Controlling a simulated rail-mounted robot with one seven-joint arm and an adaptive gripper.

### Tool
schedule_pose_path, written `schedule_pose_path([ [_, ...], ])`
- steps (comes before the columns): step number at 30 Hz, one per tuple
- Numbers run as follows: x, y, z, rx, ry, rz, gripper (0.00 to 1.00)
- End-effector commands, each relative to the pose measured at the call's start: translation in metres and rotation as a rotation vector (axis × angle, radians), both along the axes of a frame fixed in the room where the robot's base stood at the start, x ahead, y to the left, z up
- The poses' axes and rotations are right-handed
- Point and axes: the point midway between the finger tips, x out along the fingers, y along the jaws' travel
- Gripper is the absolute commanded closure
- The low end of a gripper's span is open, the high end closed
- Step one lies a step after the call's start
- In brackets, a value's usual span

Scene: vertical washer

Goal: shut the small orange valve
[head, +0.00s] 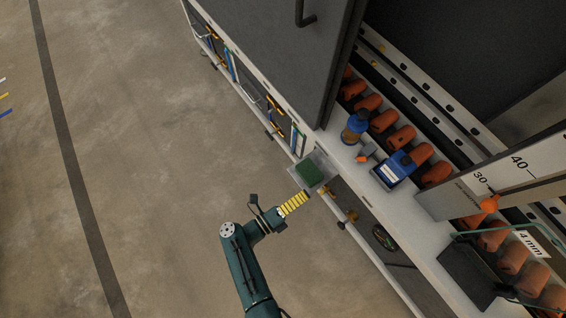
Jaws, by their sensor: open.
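My gripper (303,197) has yellow, slotted fingers and sits at the end of my dark teal arm. It is out in front of the washer, beside a green block in a pale, clear-looking holder. Its fingers are seen from above, with no object visible between them. Small orange-yellow valve-like fittings (351,215) show below the white ledge, to the right of the gripper and apart from it. A grey piece with an orange end (361,158) lies on the ledge. I cannot tell for certain which is the small orange valve, nor its handle position.
The white ledge (400,222) carries a blue-capped bottle (355,127) and a blue box (392,171). Several orange rollers (401,139) line up behind it.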

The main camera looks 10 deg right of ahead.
Motion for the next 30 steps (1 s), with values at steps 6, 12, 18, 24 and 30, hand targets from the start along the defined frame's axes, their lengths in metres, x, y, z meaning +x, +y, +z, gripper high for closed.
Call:
schedule_pose_path([
  [6, -0.027, 0.048, 0.0, 0.0, 0.0, 0.006, 0.14],
  [12, -0.038, 0.066, -0.001, 0.0, 0.0, 0.001, 0.14],
  [18, -0.039, 0.066, -0.001, 0.0, 0.0, -0.001, 0.14],
  [24, -0.039, 0.066, -0.001, 0.0, 0.0, -0.001, 0.43],
  [30, -0.039, 0.066, -0.001, 0.014, -0.023, -0.001, 0.54],
])
